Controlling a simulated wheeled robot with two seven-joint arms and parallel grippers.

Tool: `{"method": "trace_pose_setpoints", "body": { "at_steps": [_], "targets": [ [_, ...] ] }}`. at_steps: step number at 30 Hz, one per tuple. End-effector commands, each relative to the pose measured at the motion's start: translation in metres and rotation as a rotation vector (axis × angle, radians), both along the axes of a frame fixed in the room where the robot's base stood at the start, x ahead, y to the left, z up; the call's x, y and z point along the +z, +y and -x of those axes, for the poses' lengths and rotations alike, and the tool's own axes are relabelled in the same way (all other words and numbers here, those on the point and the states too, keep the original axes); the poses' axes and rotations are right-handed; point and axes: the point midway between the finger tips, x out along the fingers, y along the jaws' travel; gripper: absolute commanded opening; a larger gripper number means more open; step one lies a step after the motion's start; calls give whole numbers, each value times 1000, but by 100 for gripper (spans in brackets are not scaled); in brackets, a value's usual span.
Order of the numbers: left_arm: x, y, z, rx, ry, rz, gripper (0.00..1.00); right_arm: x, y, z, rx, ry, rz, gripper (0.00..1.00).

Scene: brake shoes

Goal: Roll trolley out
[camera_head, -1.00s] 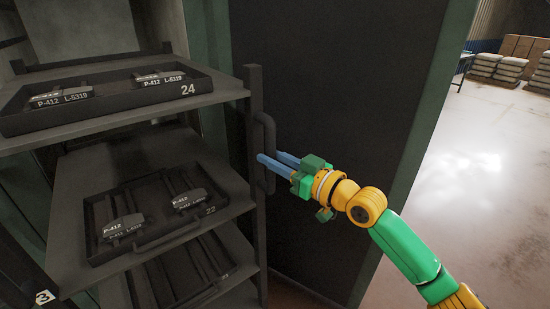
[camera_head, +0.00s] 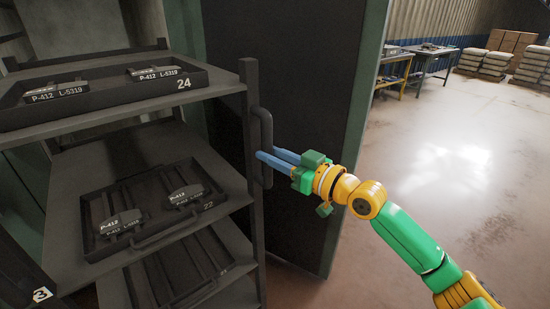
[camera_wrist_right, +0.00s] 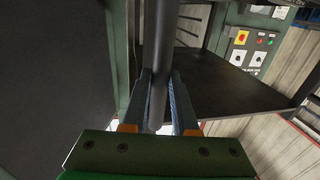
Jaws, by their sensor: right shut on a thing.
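The trolley (camera_head: 245,140) is a dark rack with several shelves at the left of the head view. Its vertical tube handle (camera_head: 265,130) is on the right post. My right gripper (camera_head: 264,160) is shut on this handle, its blue fingers on either side of the bar. In the right wrist view the handle (camera_wrist_right: 158,60) runs down between the two fingers (camera_wrist_right: 158,105). Trays with brake shoes sit on the shelves: tray 24 (camera_head: 130,104) on top, tray 22 (camera_head: 150,238) below, and another lower down. My left gripper is not in view.
A dark green-edged panel (camera_head: 285,90) stands right behind the handle. Open, shiny floor (camera_head: 440,150) lies to the right. Tables (camera_head: 425,58) and pallets of stacked sacks (camera_head: 480,62) stand far back. The wrist view shows a control panel (camera_wrist_right: 248,50) with buttons.

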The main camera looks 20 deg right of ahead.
Motion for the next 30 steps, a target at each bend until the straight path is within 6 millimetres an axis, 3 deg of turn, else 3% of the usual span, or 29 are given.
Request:
{"method": "trace_pose_setpoints", "body": {
  "at_steps": [13,14,17,26,30],
  "targets": [
    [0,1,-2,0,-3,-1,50,2,1,0,2,-3,-3,0],
    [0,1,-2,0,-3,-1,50,2,1,0,2,-4,-3,30],
    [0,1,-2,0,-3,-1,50,1,1,0,2,-2,-2,57],
    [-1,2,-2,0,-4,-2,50,-2,0,2,2,3,1,57],
    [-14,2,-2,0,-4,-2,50,-7,-12,23,1,3,7,57]
  ]
}}
